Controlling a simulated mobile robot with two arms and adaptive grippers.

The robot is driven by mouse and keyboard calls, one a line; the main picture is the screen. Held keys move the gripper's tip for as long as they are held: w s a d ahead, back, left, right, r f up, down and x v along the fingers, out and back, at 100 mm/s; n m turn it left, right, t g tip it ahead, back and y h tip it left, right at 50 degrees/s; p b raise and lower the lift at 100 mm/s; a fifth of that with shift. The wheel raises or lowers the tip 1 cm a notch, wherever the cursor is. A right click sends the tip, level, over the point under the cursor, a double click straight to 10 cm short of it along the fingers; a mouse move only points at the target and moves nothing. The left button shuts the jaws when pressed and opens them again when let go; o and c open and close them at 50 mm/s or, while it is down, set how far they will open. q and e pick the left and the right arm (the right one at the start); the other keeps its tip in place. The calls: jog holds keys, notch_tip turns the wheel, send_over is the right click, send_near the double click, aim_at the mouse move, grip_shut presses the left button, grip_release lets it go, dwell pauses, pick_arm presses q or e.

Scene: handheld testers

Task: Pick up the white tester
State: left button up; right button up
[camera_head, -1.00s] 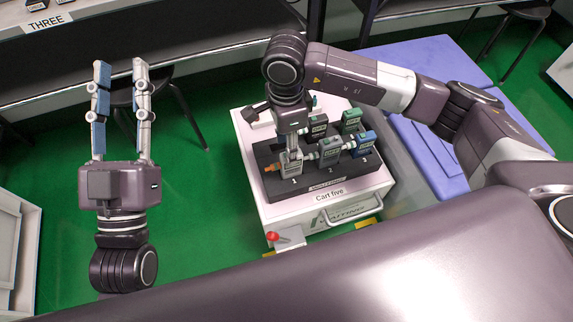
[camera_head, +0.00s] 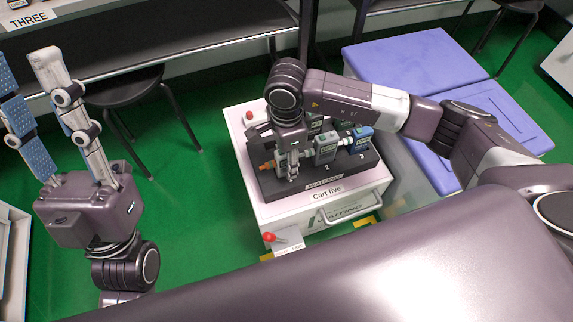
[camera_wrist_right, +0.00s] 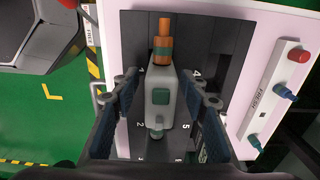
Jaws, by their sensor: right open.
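A pale grey-white tester (camera_wrist_right: 161,112) with a green button and an orange tip sits in the dark rack (camera_wrist_right: 225,35), near number 1. In the right wrist view my right gripper (camera_wrist_right: 160,80) is open, with one finger on each side of this tester. In the head view the right gripper (camera_head: 292,165) is down at the rack's left front and hides most of the tester; the orange tip (camera_head: 266,166) shows. Whether the fingers touch the tester I cannot tell. My left gripper (camera_head: 20,65) is open and empty at the far left, away from the cart.
A grey-green tester (camera_head: 325,149) and a blue tester (camera_head: 361,139) stand in the same rack, with others behind partly hidden. The rack is on a white cart (camera_head: 285,212) with a front handle. Blue-violet boxes (camera_head: 420,58) are at the right, a black stool (camera_head: 125,85) at the left.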

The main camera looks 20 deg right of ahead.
jog(key=shift+f, duration=0.1)
jog(key=shift+c, duration=0.5)
grip_shut()
